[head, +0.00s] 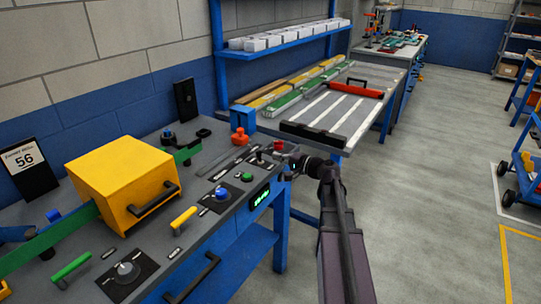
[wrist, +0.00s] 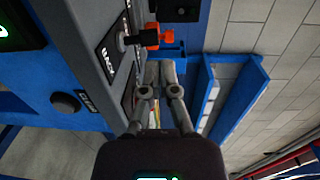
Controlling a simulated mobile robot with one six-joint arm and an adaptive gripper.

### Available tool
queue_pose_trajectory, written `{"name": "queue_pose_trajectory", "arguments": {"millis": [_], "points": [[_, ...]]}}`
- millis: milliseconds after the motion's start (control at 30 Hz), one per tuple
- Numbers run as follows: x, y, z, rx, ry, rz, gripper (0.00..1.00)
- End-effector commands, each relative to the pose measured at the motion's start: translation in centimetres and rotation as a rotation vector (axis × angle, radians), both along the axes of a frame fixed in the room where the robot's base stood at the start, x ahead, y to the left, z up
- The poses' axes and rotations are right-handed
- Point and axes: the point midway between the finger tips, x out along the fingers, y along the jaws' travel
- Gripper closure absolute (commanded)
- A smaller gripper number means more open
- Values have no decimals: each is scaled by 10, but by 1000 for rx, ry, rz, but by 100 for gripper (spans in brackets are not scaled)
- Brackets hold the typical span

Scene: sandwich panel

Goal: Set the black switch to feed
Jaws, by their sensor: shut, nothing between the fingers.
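A small dark lever switch (head: 258,156) stands on the grey control panel near its right end, close to the fingers of my gripper (head: 284,158). In the wrist view a lever switch (wrist: 126,40) with a pale shaft and a dark tip sticks out from a black plate whose white label reads like "BACK". I cannot read the word feed anywhere. My gripper (wrist: 160,68) is shut and empty. Its fingertips are beside the panel, a little below the lever in the wrist view. I cannot tell whether they touch the lever or the panel.
A red knob (head: 278,146) is right by my gripper. A green button (head: 247,177), a blue knob (head: 221,193) and a yellow box (head: 125,182) are farther left on the bench. An orange-red part (head: 240,136) stands behind.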

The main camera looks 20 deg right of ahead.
Motion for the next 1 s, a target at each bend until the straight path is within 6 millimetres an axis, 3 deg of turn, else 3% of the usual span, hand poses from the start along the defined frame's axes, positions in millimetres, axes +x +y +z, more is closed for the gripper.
{"name": "queue_pose_trajectory", "arguments": {"millis": [200,500,1000], "points": [[-30,-19,9,0,0,-1,100],[-59,-40,16,0,0,1,100],[-68,-47,18,0,0,4,100]]}}
